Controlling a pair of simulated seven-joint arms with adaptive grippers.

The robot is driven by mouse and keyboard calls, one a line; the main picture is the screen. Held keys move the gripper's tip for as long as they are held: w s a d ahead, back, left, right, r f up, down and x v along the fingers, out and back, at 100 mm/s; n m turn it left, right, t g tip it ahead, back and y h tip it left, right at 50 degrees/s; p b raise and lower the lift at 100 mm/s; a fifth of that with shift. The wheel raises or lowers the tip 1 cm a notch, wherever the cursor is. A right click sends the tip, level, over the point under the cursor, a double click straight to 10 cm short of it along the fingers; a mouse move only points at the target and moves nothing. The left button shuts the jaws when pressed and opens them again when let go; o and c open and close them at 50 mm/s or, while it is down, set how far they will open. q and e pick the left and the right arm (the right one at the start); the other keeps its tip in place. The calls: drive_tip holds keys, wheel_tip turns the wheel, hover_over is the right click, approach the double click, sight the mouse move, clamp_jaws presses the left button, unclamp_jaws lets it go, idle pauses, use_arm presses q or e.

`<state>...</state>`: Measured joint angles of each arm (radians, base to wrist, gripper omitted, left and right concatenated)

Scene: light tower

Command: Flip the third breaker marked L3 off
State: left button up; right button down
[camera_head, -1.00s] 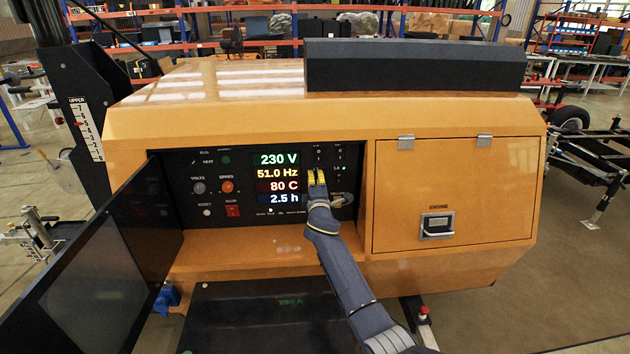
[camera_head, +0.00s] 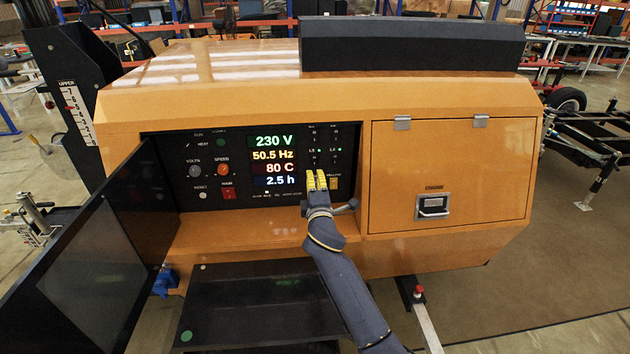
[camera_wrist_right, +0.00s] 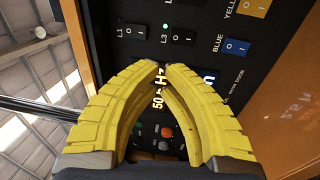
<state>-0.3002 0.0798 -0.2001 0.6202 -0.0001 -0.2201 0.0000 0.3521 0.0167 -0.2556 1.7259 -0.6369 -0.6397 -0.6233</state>
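The breaker marked L3 (camera_head: 319,151) is on the black control panel, in the right-hand group of switches. In the right wrist view, the black L3 rocker (camera_wrist_right: 183,37) shows beside its label, with a small green light near it. My right gripper (camera_head: 316,174) is just below L3 in the head view, with its yellow fingers pointing at the panel. In the right wrist view, its fingertips (camera_wrist_right: 160,67) arch together, with nothing visible between them. I cannot tell whether they touch the panel. My left gripper is not in view.
The L1 switch (camera_wrist_right: 133,30) is next to L3, and a blue switch (camera_wrist_right: 236,47) lies to the right in the wrist view. The display (camera_head: 272,160) is left of the breakers. The open black door (camera_head: 95,255) stands at the left. An orange ledge (camera_head: 240,232) runs below the panel.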

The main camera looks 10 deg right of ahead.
sight(311, 158)
drive_tip(key=shift+s+a, duration=0.1)
drive_tip(key=shift+s, duration=0.55)
drive_tip(key=c, duration=2.2)
unclamp_jaws()
drive_tip(key=shift+s+f, duration=0.3)
drive_tip(key=shift+f, duration=0.5)
drive_tip(key=shift+s+f, duration=0.25)
drive_tip(key=shift+f, duration=0.5)
drive_tip(key=shift+w, duration=0.1)
drive_tip(key=w, duration=0.4)
drive_tip(key=w+d+r, duration=0.1)
drive_tip(key=w, duration=0.4)
drive_tip(key=w+d, duration=0.1)
drive_tip(key=w, duration=0.3)
drive_tip(key=shift+w+d+r, duration=0.1)
drive_tip(key=shift+w+r, duration=0.2)
drive_tip(key=shift+r, duration=0.05)
